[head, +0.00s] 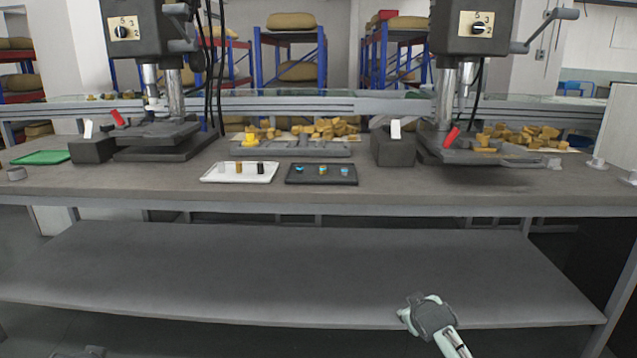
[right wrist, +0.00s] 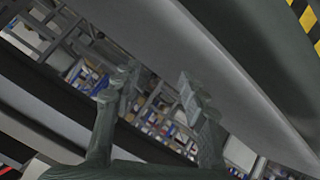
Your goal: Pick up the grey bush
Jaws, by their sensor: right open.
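A small pale grey cylinder, which looks like the grey bush (head: 222,168), stands at the left in the white tray (head: 236,179) on the workbench. A brown piece (head: 239,168) and a black piece (head: 260,168) stand to its right in the same tray. My right gripper (head: 408,311) is low in front of the bench, below and right of the trays and far from the bush. The right wrist view shows its fingers (right wrist: 155,90) apart with nothing between them. A grey part at the lower left edge (head: 80,353) may be my left gripper; its jaws are not visible.
A dark tray (head: 320,181) with small blue-topped pieces stands right of the white tray. Drill presses (head: 170,130) (head: 470,140) flank both trays. A green tray (head: 42,157) lies at the far left. The bench's front strip and the lower shelf (head: 280,270) are clear.

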